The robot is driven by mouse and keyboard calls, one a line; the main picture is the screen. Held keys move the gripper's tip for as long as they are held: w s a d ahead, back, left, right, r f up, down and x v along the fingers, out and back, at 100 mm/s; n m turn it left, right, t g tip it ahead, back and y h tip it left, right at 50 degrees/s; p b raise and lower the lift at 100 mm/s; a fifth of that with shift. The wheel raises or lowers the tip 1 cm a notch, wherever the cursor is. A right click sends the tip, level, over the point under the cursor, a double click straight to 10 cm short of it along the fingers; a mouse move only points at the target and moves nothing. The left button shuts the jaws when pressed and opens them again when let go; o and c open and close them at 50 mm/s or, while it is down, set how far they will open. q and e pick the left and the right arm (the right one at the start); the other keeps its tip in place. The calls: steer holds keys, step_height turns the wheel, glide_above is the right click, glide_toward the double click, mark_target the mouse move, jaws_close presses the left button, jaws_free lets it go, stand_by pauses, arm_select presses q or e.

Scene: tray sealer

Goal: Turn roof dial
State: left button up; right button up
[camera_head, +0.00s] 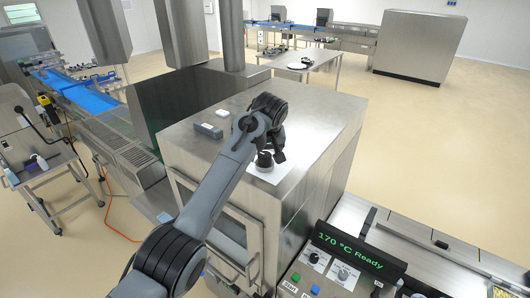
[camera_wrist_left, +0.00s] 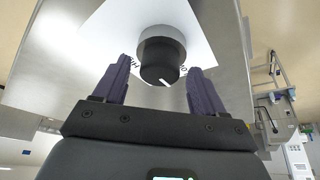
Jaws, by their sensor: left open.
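The roof dial (camera_head: 264,161) is a dark round knob on a grey collar. It stands on a white label plate (camera_head: 265,174) on top of the steel machine housing (camera_head: 325,118). My left gripper (camera_head: 274,151) is over the roof beside the dial. In the left wrist view, the dial (camera_wrist_left: 160,60) shows a white pointer line and lies between the two open fingers (camera_wrist_left: 158,66), with a gap on each side. Printed letters on the plate are partly hidden by the fingers. My right gripper is not in view.
A grey box (camera_head: 208,130) and a small white item (camera_head: 222,113) lie on the roof left of the dial. A display (camera_head: 350,252) reading "170 °C Ready" stands above control knobs at the lower right. A steel column (camera_head: 233,40) rises behind.

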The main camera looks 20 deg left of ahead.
arm_select(q)
steer(key=shift+c, duration=0.5)
steer(key=c, duration=1)
steer(key=shift+o, duration=0.2)
steer(key=shift+m, duration=0.3)
steer(key=m+h, duration=0.1)
steer(key=m, duration=0.3)
steer(key=shift+a+t+h, duration=0.1)
steer(key=shift+t+h, duration=0.3)
steer(key=shift+a+m+h, duration=0.1)
steer(key=shift+m+h, duration=0.7)
steer(key=shift+m, duration=1.2)
steer(key=shift+r, duration=0.1)
steer(key=o, duration=1.1)
steer(key=shift+c, duration=0.2)
